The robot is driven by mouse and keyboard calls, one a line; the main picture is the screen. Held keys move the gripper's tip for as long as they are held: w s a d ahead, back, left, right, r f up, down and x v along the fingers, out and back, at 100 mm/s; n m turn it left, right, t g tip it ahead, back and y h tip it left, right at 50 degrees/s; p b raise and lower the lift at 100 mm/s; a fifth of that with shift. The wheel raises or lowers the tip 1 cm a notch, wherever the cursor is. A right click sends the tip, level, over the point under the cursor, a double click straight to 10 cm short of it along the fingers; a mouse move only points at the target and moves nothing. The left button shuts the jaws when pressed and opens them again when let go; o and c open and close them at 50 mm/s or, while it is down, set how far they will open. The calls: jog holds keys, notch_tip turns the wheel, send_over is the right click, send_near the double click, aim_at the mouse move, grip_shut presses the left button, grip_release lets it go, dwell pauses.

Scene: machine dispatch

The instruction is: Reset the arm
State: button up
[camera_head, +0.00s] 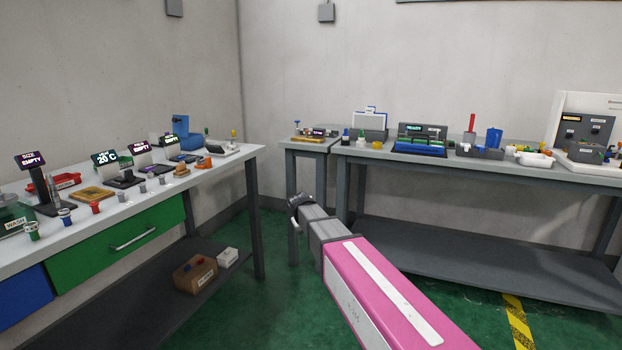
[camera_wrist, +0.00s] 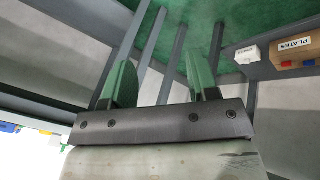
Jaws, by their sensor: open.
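My arm reaches forward from the bottom of the head view, in the open space between the two benches. My gripper (camera_head: 295,212) is at its far end, small in that view. In the wrist view my gripper (camera_wrist: 163,85) shows two green fingers set wide apart with nothing between them. Beyond the fingers are grey bench legs and the green floor. Nothing is seen touching the fingers.
The left bench (camera_head: 225,158) carries several small displays, vials and trays. Its lower shelf holds a brown box (camera_head: 194,274) and a white box (camera_head: 228,257). The back bench (camera_head: 450,169) carries racks and containers. Green floor (camera_head: 280,300) lies open between them.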

jog(key=s+d+f+m+g, duration=0.1)
jog(key=s+d+f, duration=0.3)
jog(key=s+d, duration=0.2)
jog(key=s+d+f+m+g+y, duration=0.1)
jog(key=s+d+f+m+g, duration=0.1)
jog(key=s+d+f, duration=0.2)
jog(key=s+d+f+m+g+y, duration=0.1)
jog(key=s+d+f+g, duration=0.1)
jog(key=s+d+f, duration=0.3)
jog(key=s+d, duration=0.4)
jog(key=s, duration=0.7)
jog(key=shift+s+d+m, duration=0.2)
jog(key=shift+d+m, duration=0.2)
